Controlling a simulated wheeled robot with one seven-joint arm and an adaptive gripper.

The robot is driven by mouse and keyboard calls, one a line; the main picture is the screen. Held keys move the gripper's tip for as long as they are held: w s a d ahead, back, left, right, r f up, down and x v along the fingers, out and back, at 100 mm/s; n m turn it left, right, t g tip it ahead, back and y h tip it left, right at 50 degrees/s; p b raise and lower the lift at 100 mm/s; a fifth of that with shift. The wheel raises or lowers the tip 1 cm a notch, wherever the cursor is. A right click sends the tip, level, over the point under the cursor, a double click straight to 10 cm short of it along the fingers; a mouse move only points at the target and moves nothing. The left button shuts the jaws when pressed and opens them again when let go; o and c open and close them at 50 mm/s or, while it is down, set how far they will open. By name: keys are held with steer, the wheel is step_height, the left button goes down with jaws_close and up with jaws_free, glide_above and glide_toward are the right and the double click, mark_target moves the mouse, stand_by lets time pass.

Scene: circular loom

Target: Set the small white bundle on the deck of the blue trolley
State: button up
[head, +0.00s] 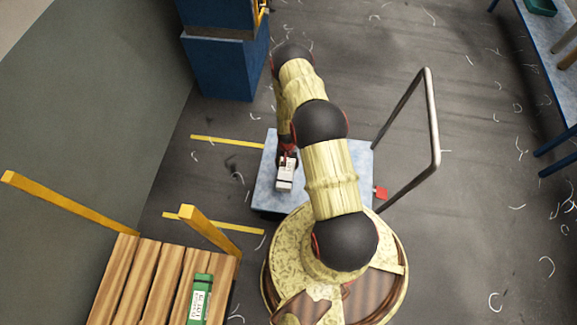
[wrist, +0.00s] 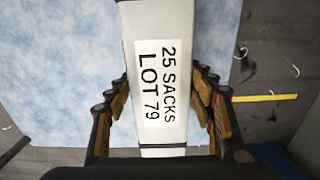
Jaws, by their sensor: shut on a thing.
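The small white bundle (head: 285,176) is in my gripper (head: 287,153), over the pale blue deck of the trolley (head: 266,184) in the head view. In the wrist view the bundle (wrist: 158,30) runs between the two fingers of my gripper (wrist: 162,88), which are shut on its sides. Its label reads "25 SACKS LOT 79". The deck (wrist: 60,60) shows behind it on both sides. I cannot tell whether the underside of the bundle touches the deck. My arm hides the middle and right of the deck in the head view.
A slatted wooden platform (head: 150,280) with yellow posts holds a green bundle (head: 200,300). A blue cabinet (head: 222,70) stands behind. Yellow lines (head: 225,141) mark the floor.

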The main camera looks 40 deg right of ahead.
steer(key=f, duration=0.1)
steer(key=w+d+f, duration=0.1)
steer(key=w+d+f+b, duration=0.1)
steer(key=f, duration=0.1)
steer(key=shift+w, duration=0.2)
steer(key=shift+w+d+f+b, duration=0.15)
steer(key=shift+f+b, duration=0.55)
steer(key=shift+f, duration=1.05)
steer(key=shift+f, duration=0.15)
steer(key=o, duration=1.6)
